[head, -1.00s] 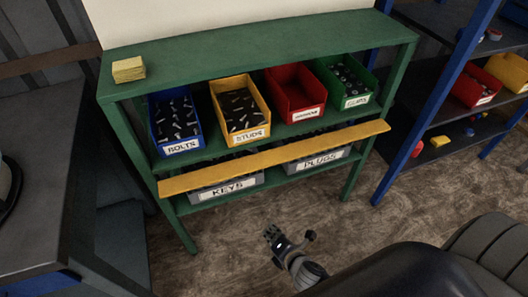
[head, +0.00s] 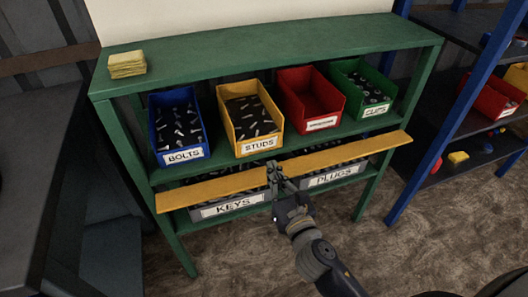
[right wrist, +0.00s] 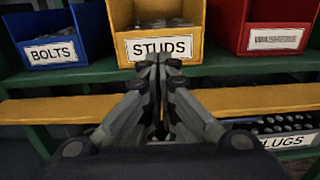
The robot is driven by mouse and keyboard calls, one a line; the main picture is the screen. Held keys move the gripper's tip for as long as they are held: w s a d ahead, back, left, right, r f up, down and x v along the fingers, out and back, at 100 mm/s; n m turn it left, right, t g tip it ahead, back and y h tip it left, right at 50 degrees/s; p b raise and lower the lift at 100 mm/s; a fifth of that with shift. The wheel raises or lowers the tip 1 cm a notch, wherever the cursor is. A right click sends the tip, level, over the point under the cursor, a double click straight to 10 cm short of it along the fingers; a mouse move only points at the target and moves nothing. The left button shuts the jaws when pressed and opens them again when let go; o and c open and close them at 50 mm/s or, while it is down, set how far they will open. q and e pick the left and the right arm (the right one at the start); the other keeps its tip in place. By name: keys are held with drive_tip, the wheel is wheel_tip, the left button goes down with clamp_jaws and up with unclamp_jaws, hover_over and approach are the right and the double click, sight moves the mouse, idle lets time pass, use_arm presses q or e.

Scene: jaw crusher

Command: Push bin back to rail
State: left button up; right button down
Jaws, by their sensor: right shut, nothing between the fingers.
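Several bins stand in a row on the green shelf. The yellow STUDS bin (head: 249,118) holds dark and metal parts, and its front comes near the shelf edge. The blue BOLTS bin (head: 179,130) is to its left. The red bin (head: 308,100) is empty and sits a little farther back; the green CLIPS bin (head: 360,90) is at the right. My right gripper (head: 272,168) is shut and empty in front of the STUDS bin. In the right wrist view its closed fingertips (right wrist: 160,60) overlap the lower STUDS label; contact cannot be told. My left gripper is out of view.
A yellow board (head: 350,154) runs across the rack front below the bins, beneath my right gripper. Grey KEYS (head: 230,208) and PLUGS (head: 333,178) bins sit behind it. A yellow block (head: 127,65) lies on the rack's top. A blue-framed shelf (head: 440,115) stands at right.

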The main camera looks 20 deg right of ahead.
sight(260, 146)
drive_tip(key=w, duration=0.7)
drive_tip(key=shift+a, duration=0.1)
drive_tip(key=shift+w, duration=0.35)
